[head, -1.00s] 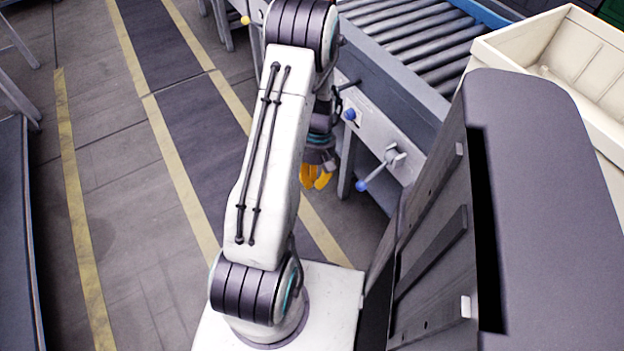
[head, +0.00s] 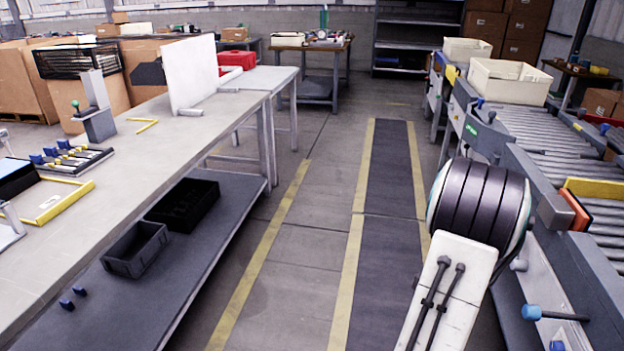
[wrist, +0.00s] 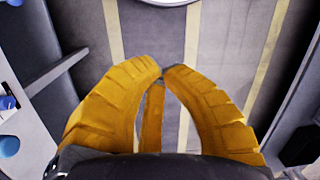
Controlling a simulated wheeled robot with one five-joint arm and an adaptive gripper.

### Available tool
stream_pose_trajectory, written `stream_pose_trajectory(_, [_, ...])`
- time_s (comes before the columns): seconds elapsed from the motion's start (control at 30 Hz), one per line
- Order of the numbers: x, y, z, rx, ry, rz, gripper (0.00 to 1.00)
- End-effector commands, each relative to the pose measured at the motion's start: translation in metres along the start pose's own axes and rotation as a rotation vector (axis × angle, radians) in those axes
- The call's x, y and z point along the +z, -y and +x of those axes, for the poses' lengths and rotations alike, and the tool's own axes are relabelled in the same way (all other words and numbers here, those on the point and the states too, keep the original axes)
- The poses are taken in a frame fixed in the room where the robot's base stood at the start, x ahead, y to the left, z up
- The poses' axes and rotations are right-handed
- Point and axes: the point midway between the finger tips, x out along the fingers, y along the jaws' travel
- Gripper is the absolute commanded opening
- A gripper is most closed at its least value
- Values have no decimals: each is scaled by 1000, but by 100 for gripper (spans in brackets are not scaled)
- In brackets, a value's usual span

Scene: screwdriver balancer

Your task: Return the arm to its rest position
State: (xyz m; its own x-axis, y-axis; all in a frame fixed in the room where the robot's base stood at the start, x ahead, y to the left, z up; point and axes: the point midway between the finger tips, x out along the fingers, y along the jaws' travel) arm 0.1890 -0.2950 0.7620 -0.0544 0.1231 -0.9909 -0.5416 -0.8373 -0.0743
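My arm (head: 460,260) shows at the lower right of the head view, a white link with dark rods below a dark ribbed joint. My gripper is outside the head view. In the wrist view my gripper (wrist: 163,72) has yellow fingers curved inward, with their tips together. Nothing shows between the fingers. Below them in that view is the grey floor with yellow stripes.
A long workbench (head: 200,130) with a lower shelf (head: 210,245) runs along the left. A roller conveyor (head: 560,145) stands close to my arm on the right, with a cream bin (head: 508,85) on it. The striped aisle (head: 390,180) between them is clear.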

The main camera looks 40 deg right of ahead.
Motion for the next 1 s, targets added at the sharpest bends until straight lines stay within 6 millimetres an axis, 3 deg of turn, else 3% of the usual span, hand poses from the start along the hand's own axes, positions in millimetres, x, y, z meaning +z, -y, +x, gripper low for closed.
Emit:
stream_pose_trajectory(0.03, [-7,27,-16,24,-19,-49,0])
stream_pose_trajectory(0.23, [-6,118,-60,79,-87,-188,0])
stream_pose_trajectory(0.37, [11,173,-81,97,-138,-279,0])
stream_pose_trajectory(0.5, [42,222,-96,99,-194,-378,0])
stream_pose_trajectory(0.7, [83,260,-106,82,-252,-481,0])
stream_pose_trajectory(1.0, [129,284,-109,43,-307,-589,0])
